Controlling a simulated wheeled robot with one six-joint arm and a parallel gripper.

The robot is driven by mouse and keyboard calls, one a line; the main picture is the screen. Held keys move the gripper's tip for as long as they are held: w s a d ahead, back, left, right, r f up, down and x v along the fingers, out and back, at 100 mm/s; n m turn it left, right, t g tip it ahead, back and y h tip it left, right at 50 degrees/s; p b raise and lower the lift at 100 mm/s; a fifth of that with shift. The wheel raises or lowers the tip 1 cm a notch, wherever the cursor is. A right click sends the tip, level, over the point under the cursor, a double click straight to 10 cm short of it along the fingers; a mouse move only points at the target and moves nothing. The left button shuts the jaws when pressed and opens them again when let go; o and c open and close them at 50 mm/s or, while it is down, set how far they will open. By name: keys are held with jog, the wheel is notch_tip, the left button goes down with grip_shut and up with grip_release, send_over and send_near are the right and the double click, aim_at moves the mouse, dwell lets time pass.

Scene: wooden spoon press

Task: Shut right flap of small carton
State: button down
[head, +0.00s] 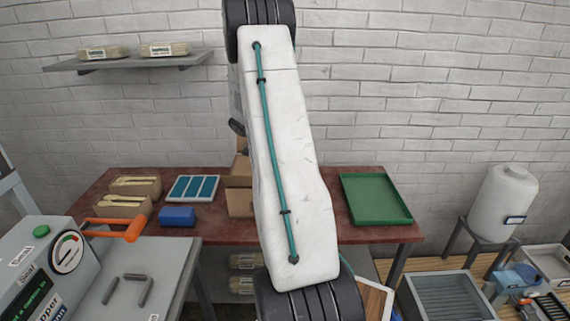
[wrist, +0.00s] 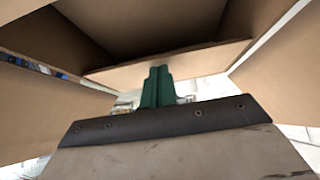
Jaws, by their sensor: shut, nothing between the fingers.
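The small brown carton (head: 240,202) stands on the red-brown table, mostly hidden behind my arm in the head view. In the wrist view the carton (wrist: 130,25) fills the upper part, open, with its dark inside showing. A flap panel (wrist: 285,75) stands out at the right of that view and another panel (wrist: 40,115) at the left. A third panel (wrist: 205,60) lies across just beyond my fingertips. I cannot tell which of them is the right flap. My gripper (wrist: 158,72) is shut and empty, close to the carton; contact is unclear. The head view hides it.
A green tray (head: 375,200) sits on the table's right. A blue-slotted tray (head: 193,188), a blue block (head: 177,216) and small open boxes (head: 137,186) are on the left. An orange-handled tool (head: 120,229) lies by the grey machine (head: 35,270).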

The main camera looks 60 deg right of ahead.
jog(key=shift+a, duration=0.15)
jog(key=s+d+r+v, duration=0.1)
jog(key=v, duration=1.3)
jog(key=shift+r, duration=0.2)
jog(key=shift+s, duration=0.15)
